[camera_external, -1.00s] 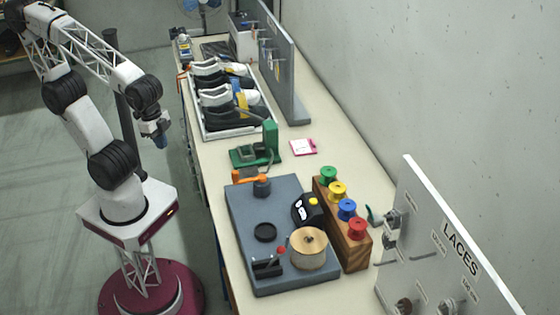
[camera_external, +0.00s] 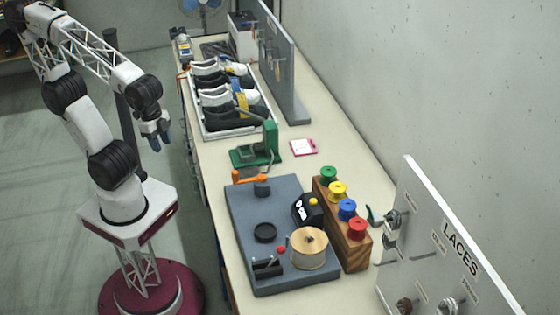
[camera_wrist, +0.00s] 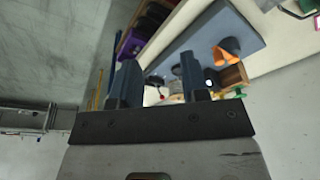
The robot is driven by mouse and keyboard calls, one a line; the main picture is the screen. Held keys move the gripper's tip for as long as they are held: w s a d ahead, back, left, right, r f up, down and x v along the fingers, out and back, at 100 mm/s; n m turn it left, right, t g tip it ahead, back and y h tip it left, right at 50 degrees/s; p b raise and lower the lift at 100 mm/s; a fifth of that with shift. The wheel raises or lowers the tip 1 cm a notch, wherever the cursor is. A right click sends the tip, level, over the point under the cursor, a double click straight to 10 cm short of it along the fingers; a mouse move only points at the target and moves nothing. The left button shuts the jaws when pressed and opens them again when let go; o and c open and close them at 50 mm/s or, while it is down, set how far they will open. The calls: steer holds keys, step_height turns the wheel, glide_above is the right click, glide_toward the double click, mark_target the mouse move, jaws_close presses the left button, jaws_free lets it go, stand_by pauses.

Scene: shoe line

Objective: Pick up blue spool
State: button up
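The blue spool (camera_external: 347,209) stands upright on a wooden block (camera_external: 343,233), between the yellow spool (camera_external: 338,190) and the red spool (camera_external: 357,228). The green spool (camera_external: 328,175) is at the block's far end. My gripper (camera_external: 160,143) is in the air left of the workbench, far from the spools. In the wrist view, the two fingers of my gripper (camera_wrist: 158,85) are spread apart with nothing between them. I cannot make out the blue spool in the wrist view.
A grey-blue board (camera_external: 240,215) left of the block holds a large tan spool (camera_external: 309,249) and a black device (camera_external: 307,209). A white LACES panel (camera_external: 440,245) rises at the right. A green press (camera_external: 268,142) and a shoe rack (camera_external: 203,135) stand farther back.

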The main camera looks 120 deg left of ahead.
steer(key=o, duration=0.6)
steer(key=shift+c, duration=0.2)
steer(key=m+t+y, duration=0.2)
steer(key=m+y, duration=0.8)
steer(key=m, duration=0.8)
glide_above(340, 211)
steer(key=s+d, duration=0.3)
steer(key=s, duration=1.4)
step_height(340, 211, down, 4)
steer(key=w+d+f+m+t, duration=0.1)
steer(key=w+f+m, duration=0.2)
steer(key=w, duration=0.4)
steer(key=w+f+m+t+y, duration=0.1)
steer(key=w+f+m+t, duration=0.1)
steer(key=w, duration=0.5)
step_height(340, 211, down, 2)
steer(key=shift+d+m, duration=0.35)
steer(key=shift+m, duration=0.45)
steer(key=shift+x, duration=1.3)
